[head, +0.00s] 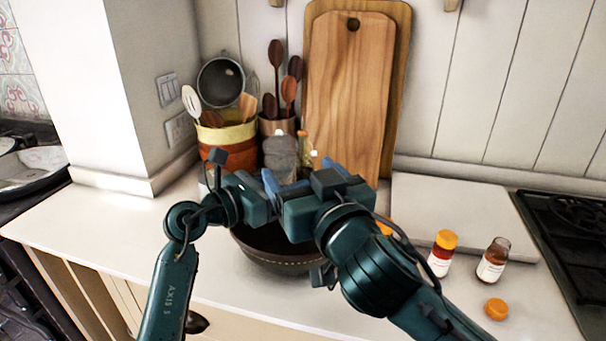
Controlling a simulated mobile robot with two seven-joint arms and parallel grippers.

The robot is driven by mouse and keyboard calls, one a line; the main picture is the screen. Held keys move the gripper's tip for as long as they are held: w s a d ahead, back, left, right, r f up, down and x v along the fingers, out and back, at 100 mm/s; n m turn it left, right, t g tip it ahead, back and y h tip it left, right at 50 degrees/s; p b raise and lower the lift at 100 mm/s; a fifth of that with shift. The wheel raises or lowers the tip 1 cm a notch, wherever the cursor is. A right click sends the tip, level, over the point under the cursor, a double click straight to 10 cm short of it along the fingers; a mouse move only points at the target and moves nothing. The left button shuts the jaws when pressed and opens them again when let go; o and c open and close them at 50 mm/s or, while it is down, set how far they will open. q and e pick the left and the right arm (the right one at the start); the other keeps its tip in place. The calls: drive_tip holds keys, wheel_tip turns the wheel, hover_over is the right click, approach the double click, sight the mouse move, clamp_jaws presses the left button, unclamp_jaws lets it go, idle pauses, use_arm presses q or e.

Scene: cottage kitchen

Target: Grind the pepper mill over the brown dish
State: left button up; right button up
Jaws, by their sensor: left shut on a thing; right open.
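The brown dish (275,262) is a dark round bowl on the counter, below my grippers, which cover much of its rim and inside. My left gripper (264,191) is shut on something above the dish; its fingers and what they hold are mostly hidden. My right gripper (284,187) is open close beside it, with its blue fingers toward the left gripper. I cannot clearly make out the pepper mill. A greyish, see-through bottle-like thing (281,152) shows just behind the grippers; I cannot tell whether it is held or stands on the counter.
A utensil crock (228,148), a copper-coloured spoon holder (277,126) and wooden cutting boards (347,90) stand at the back. An orange-capped jar (441,254), an open jar (493,261) and a loose orange cap (496,309) are at right, near the stove (567,225). The left counter is clear.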

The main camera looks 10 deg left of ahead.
sight(280, 147)
drive_tip(key=shift+w+d+n+g+y, duration=1.05)
drive_tip(key=shift+d+n+g+y, duration=0.95)
drive_tip(key=shift+n+g+y, duration=0.45)
drive_tip(key=shift+g, duration=0.25)
drive_tip(key=x, duration=1.1)
drive_tip(key=shift+w+a, duration=0.25)
drive_tip(key=shift+a, duration=0.05)
drive_tip(key=shift+c, duration=0.5)
drive_tip(key=c, duration=0.9)
